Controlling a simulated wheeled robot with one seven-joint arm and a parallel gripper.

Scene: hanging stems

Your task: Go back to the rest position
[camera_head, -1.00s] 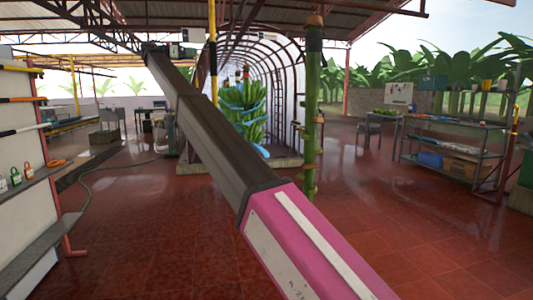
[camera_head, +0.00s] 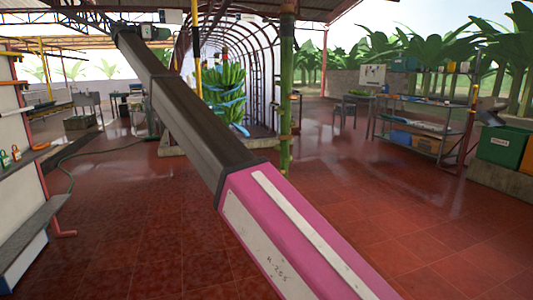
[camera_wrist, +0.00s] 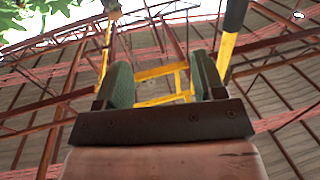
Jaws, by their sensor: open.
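My gripper (camera_wrist: 163,82) shows in the wrist view with its two green-padded fingers apart and nothing between them. It points up toward the roof beams, and yellow bars show behind it. In the head view a long brown and pink beam, which looks like my arm, runs from the lower right to the upper left. My gripper cannot be made out clearly at its far end. A bunch of green bananas (camera_head: 224,88) with blue bands hangs behind the beam at the arched tunnel.
A green upright post (camera_head: 287,100) stands right of the bananas. A metal shelf (camera_head: 418,125) and a green bin (camera_head: 503,146) stand at the right. A grey ledge (camera_head: 35,225) juts in at the left. Open red tiled floor (camera_head: 400,215) lies between.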

